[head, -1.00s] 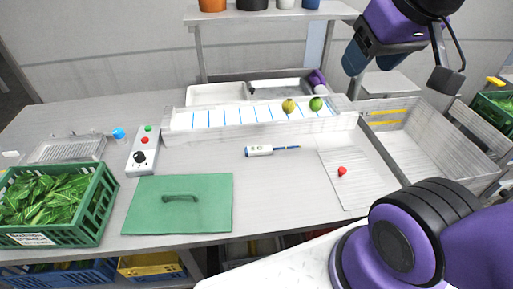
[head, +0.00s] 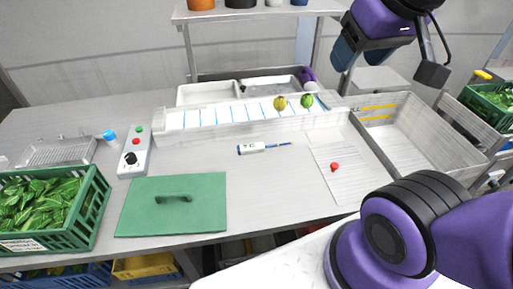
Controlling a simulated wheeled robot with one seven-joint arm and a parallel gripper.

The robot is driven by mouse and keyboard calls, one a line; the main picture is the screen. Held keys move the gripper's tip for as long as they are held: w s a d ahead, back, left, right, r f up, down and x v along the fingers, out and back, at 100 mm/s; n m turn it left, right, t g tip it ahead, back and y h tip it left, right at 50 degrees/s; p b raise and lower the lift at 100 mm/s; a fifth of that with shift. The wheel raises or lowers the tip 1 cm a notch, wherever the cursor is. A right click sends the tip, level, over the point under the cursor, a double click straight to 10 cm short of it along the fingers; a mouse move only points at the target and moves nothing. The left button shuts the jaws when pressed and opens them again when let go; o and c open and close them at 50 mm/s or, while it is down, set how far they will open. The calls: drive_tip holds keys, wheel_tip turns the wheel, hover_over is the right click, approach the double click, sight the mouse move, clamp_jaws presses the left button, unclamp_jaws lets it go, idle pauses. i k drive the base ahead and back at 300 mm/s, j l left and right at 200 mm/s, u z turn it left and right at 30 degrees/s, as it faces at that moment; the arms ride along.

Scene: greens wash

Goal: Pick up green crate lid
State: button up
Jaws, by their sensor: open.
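The green crate lid (head: 172,218) lies flat on the table at its front, left of centre in the head view. It has a raised handle (head: 173,197) in its middle. The green crate (head: 85,222) full of leafy greens stands to the left of the lid, with its top uncovered. My gripper (head: 343,62) is at the top right, raised high and far from the lid. It is open, and nothing shows between its fingers.
A control box (head: 134,158) with buttons stands behind the lid. A white and blue probe (head: 262,148) lies right of it. A long tray (head: 215,124) bears two round fruits behind. A sheet (head: 345,185) with a red item and a grey bin (head: 440,140) are at right.

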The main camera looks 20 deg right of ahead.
sight(191, 203)
drive_tip(key=k+j+u, duration=0.1)
drive_tip(key=j+u, duration=0.35)
drive_tip(key=k+j+u, duration=0.1)
drive_tip(key=j+u, duration=0.15)
drive_tip(key=u, duration=0.15)
drive_tip(key=j+u, duration=0.45)
drive_tip(key=l, duration=0.1)
